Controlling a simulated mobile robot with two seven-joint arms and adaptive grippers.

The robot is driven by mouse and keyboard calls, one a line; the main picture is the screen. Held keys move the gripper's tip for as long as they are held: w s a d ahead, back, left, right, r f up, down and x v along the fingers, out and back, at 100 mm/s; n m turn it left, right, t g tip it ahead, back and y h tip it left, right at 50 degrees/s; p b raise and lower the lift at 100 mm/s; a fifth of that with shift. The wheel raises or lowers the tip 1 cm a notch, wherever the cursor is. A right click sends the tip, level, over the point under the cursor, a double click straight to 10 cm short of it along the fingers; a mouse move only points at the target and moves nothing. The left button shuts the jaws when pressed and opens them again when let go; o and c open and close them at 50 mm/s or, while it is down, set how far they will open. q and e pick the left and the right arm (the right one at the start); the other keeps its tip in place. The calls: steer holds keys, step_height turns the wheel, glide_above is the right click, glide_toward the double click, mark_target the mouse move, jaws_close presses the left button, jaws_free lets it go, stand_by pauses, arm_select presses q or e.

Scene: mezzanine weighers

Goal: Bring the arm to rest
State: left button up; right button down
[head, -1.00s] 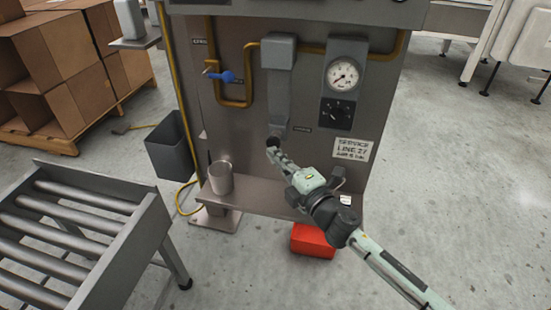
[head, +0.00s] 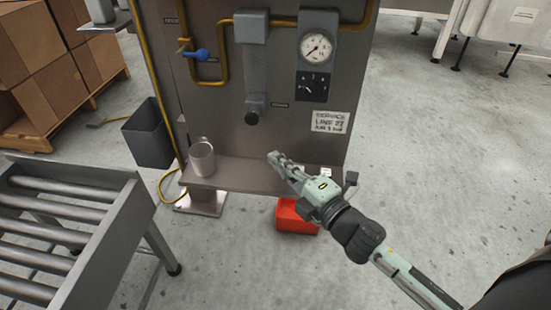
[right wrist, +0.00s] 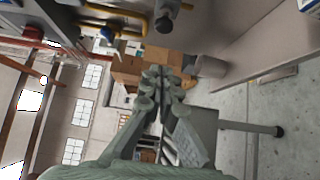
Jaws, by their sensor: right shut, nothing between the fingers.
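My right gripper (head: 274,157) is shut and empty. In the head view it points up and left, in front of the lower part of the service panel (head: 190,100), near the shelf at its foot. In the right wrist view the closed fingers (right wrist: 160,75) show in the middle, with nothing between them. My right arm comes in from the lower right. My left gripper is not in view.
A metal cup (head: 202,159) stands on the shelf (head: 235,176). A red bin (head: 294,217) sits below. A roller conveyor (head: 75,240) is at left. Floor at right is clear.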

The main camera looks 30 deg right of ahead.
stand_by(0.3)
steer(key=s+d+f+m+g+h+p, duration=0.1)
steer(key=s+d+f+m+g+h, duration=0.2)
steer(key=d+f+m+g+h, duration=0.45)
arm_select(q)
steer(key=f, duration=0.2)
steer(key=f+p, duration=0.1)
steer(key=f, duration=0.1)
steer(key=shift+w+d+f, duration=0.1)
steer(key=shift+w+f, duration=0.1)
arm_select(e)
steer(key=s+a+f+m+g+y, duration=0.2)
steer(key=s+f+m+g, duration=0.5)
steer(key=s+f+m, duration=0.4)
steer(key=s+f, duration=0.4)
steer(key=f, duration=0.2)
steer(key=shift+a+f+y, duration=0.3)
steer(key=shift+f+y, duration=0.05)
steer(key=shift+f, duration=0.05)
steer(key=shift+w+d, duration=0.1)
